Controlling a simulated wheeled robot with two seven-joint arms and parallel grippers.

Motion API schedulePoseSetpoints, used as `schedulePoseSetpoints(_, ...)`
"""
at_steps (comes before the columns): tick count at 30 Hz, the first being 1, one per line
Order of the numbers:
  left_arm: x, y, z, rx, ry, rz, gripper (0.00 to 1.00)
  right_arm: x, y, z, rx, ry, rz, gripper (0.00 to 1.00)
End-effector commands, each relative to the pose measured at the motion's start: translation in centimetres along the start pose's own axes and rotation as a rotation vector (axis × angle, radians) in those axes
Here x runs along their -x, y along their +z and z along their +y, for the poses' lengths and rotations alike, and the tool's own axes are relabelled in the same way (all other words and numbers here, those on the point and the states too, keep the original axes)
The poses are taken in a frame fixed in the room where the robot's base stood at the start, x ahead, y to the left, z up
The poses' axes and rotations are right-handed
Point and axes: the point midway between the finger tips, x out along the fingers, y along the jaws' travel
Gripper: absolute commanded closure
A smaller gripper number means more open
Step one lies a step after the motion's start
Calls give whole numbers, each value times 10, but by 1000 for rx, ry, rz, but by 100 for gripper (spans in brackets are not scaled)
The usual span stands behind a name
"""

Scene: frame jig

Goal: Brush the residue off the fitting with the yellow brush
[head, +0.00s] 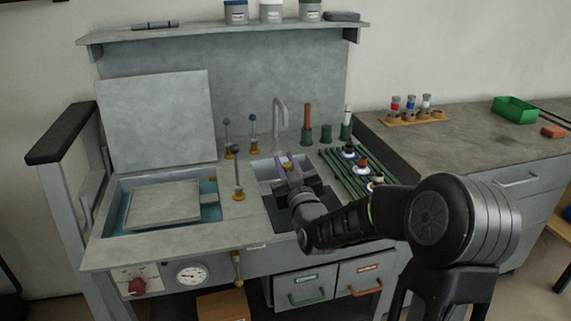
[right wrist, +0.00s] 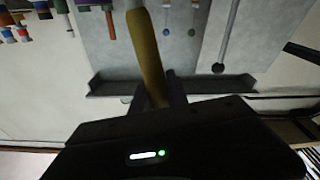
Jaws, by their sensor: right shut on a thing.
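My right gripper (head: 290,168) is over the sink basin in the middle of the bench, pointing away from me. It is shut on the yellow brush, whose small yellow end (head: 287,165) shows between the fingers in the head view. In the right wrist view the yellow handle (right wrist: 147,50) runs up out of my right gripper (right wrist: 156,91). The bristles are not clearly visible. I cannot make out the fitting or any residue; the gripper and arm hide part of the sink. My left gripper is not in view.
A tap (head: 280,118) rises behind the sink. Brushes with an orange handle (head: 308,116) and a white handle (head: 347,115) stand in green holders. Several knobbed levers stand left of the sink. Green rails (head: 337,165) lie right. A green bin (head: 515,109) is on the side counter.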

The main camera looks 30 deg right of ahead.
Motion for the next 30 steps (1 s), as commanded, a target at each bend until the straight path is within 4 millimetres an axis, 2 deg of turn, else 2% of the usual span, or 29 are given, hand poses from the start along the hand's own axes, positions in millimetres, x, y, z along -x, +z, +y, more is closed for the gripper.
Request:
schedulePoseSetpoints(14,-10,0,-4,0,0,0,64,-22,5,0,-1,0,-1,100)
schedulePoseSetpoints(25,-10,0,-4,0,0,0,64,-21,5,0,-1,0,-3,100)
schedulePoseSetpoints(30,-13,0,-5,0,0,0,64,-14,4,0,-1,0,-3,100)
